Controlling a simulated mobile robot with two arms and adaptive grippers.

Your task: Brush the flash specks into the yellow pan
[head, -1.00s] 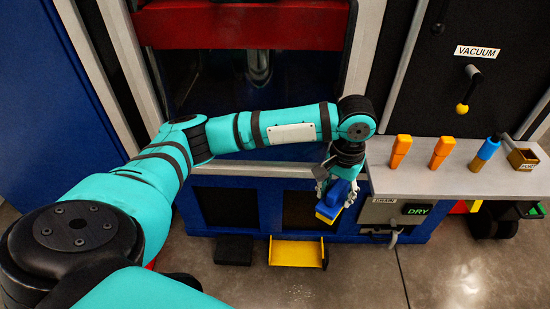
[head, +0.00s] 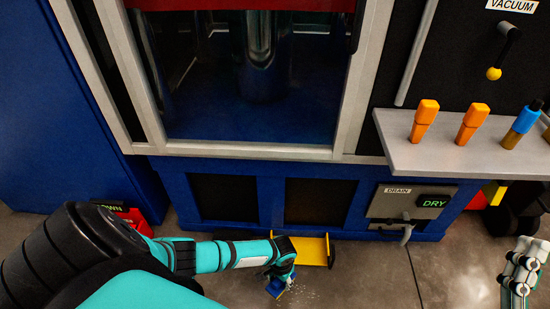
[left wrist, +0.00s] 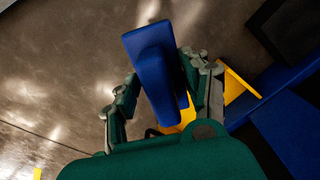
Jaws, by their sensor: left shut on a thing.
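In the left wrist view, the brush's blue body (left wrist: 155,65) sits between the two fingers. The yellow pan (head: 313,247) lies on the floor against the machine's base, just behind and right of the gripper, which hides part of it. Pale flash specks (head: 304,294) are scattered on the floor just right of the brush. My right gripper (head: 519,272) shows at the right edge, away from the pan; its jaw opening is unclear.
The blue machine base (head: 270,190) stands behind the pan, with a drain panel and lever (head: 405,228) to its right. A grey shelf (head: 440,153) with orange-handled tools juts out above. Open concrete floor (head: 370,280) lies right of the specks.

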